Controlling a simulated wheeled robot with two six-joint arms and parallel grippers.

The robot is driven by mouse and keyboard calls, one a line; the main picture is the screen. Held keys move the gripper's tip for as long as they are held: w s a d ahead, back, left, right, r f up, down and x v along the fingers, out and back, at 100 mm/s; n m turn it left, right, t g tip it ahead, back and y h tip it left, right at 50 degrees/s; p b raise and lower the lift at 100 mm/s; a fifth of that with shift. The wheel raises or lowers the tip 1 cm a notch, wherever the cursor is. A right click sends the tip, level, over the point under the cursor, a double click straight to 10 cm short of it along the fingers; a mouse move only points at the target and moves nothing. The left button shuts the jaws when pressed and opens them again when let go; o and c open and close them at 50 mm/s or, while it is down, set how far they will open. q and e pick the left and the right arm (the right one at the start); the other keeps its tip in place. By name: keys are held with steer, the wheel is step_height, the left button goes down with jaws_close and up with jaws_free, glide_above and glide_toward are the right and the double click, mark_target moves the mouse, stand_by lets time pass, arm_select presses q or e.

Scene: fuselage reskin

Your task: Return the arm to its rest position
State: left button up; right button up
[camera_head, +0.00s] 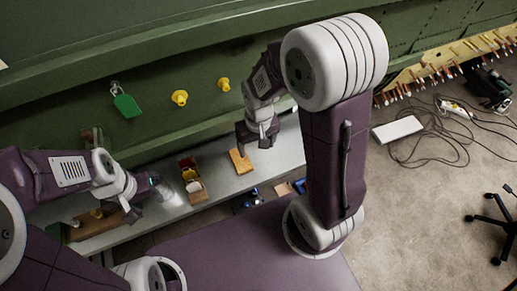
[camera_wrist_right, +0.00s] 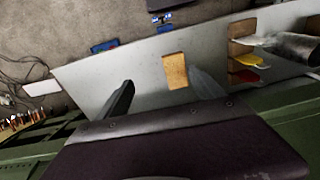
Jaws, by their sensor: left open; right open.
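My right arm reaches in from the right in the head view, bent at a large white joint. Its gripper (camera_head: 257,141) is over the grey bench (camera_head: 222,184), beside a small tan block (camera_head: 240,162). In the right wrist view the right gripper's two fingers (camera_wrist_right: 162,92) are apart, with nothing held between them. The tan block (camera_wrist_right: 176,70) lies on the bench beyond them. My left arm comes in from the left. Its gripper (camera_head: 143,201) is low over the bench's left part, open, near a pale cylindrical object (camera_head: 171,194); its fingertips are hard to make out.
Cables (camera_head: 432,135) and a white box (camera_head: 397,129) lie on the floor at right.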

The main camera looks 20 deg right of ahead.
steer(key=s+d+r, duration=0.2)
steer(key=s, duration=0.5)
arm_select(q)
step_height(320, 180, down, 12)
steer(key=b, duration=1.2)
steer(key=shift+s, duration=0.2)
arm_select(e)
step_height(320, 180, down, 13)
steer(key=w, duration=0.1)
steer(key=shift+r, duration=0.15)
